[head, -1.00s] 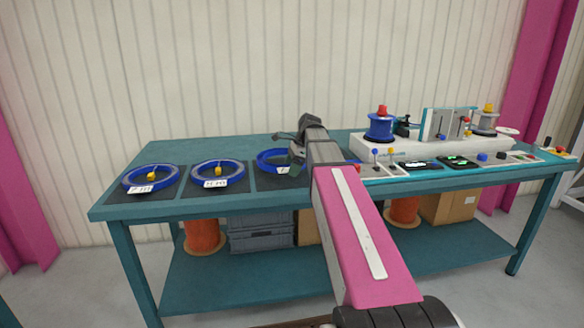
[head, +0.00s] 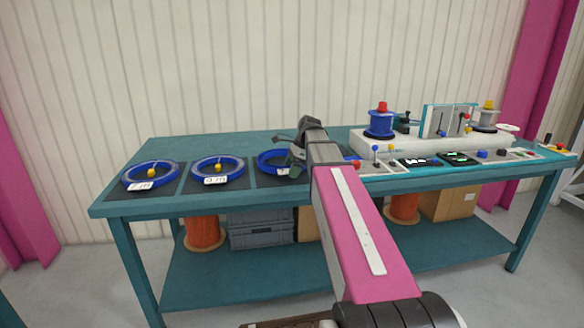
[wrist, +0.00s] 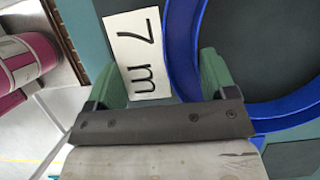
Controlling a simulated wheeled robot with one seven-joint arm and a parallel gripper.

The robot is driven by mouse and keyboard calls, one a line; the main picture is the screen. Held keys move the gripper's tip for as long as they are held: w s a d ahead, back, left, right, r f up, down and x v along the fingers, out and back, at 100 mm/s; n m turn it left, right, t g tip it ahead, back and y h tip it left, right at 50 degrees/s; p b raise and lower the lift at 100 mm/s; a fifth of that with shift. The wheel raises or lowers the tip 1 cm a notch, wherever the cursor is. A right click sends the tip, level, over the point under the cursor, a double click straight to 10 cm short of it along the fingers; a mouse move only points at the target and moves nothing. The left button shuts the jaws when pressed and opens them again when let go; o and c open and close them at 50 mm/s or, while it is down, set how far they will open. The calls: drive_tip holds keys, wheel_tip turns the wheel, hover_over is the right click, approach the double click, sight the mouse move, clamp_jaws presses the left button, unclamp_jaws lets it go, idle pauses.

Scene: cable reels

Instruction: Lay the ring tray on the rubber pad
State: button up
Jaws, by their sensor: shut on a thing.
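The ring tray, a blue ring with a white tag, shows in the head view (head: 268,160), third from the left and partly hidden by my gripper (head: 297,160). In the wrist view its blue wall (wrist: 182,48) and a tag reading "7 m" (wrist: 141,55) lie between my two green fingers. My gripper is shut on this tray at its tagged edge. The dark rubber pad (head: 264,181) is beneath it; a dark surface also fills the ring in the wrist view. I cannot tell whether the tray touches the pad.
Two similar blue rings, at the far left (head: 128,181) and beside it (head: 197,174), lie on dark pads with yellow centres. A white machine (head: 365,147) with reels and small controls stands right on the teal bench (head: 160,149). Bare bench lies behind the rings.

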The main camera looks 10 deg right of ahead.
drive_tip(key=shift+f, duration=0.4)
idle(0.3)
drive_tip(key=o, duration=1.6)
drive_tip(key=shift+r, duration=0.1)
drive_tip(key=shift+r, duration=3.95)
